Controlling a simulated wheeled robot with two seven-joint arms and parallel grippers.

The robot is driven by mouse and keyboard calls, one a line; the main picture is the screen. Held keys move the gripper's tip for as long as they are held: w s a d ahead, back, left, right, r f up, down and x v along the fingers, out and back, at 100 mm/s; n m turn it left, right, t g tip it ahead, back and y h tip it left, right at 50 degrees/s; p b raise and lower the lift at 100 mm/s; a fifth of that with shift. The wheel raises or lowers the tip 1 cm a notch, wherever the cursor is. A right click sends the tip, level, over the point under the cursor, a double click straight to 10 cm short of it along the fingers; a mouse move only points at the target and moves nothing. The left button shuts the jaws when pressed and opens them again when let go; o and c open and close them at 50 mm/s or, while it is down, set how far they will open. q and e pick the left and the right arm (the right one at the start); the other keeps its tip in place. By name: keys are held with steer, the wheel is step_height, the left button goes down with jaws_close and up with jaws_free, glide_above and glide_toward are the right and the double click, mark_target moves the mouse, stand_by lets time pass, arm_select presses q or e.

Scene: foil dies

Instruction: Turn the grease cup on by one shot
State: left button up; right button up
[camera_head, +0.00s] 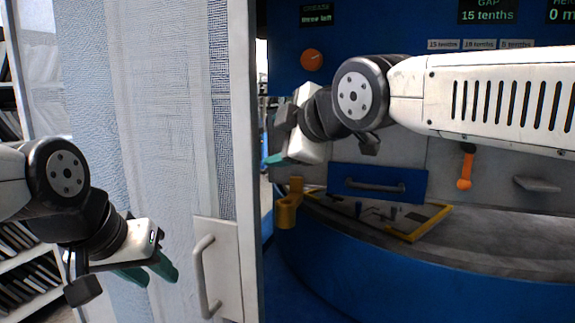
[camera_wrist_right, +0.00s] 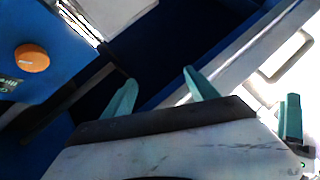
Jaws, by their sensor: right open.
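The grease cup appears as an orange round knob (camera_head: 312,60) on the blue machine face, below a display reading "GREASE three left". It also shows at the left of the right wrist view (camera_wrist_right: 31,58). My right gripper (camera_wrist_right: 160,80) is open and empty, its teal fingers apart. In the head view it is below and left of the cup, not touching it; its fingertips are partly hidden. My left gripper (camera_head: 148,275) is low at the left, its teal fingers apart and empty, in front of the pale door.
A pale door or panel (camera_head: 170,120) with a handle (camera_head: 205,275) stands left of the machine. A blue drawer front (camera_head: 377,184), an orange lever (camera_head: 465,170) and a yellow bracket (camera_head: 288,205) are below my right arm. A yellow-edged tray (camera_head: 432,222) lies on the grey ledge.

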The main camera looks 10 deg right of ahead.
steer(key=shift+s+d+f+g+h, duration=0.25)
steer(key=shift+s+f+g, duration=0.1)
steer(key=shift+s+f, duration=0.25)
steer(key=shift+s+d+f+g+h, duration=0.1)
steer(key=shift+s+f+g+h, duration=0.15)
steer(key=shift+s+f, duration=0.4)
steer(key=shift+s+d+f+g+h, duration=0.2)
steer(key=shift+s+f+g, duration=0.2)
steer(key=shift+f, duration=0.35)
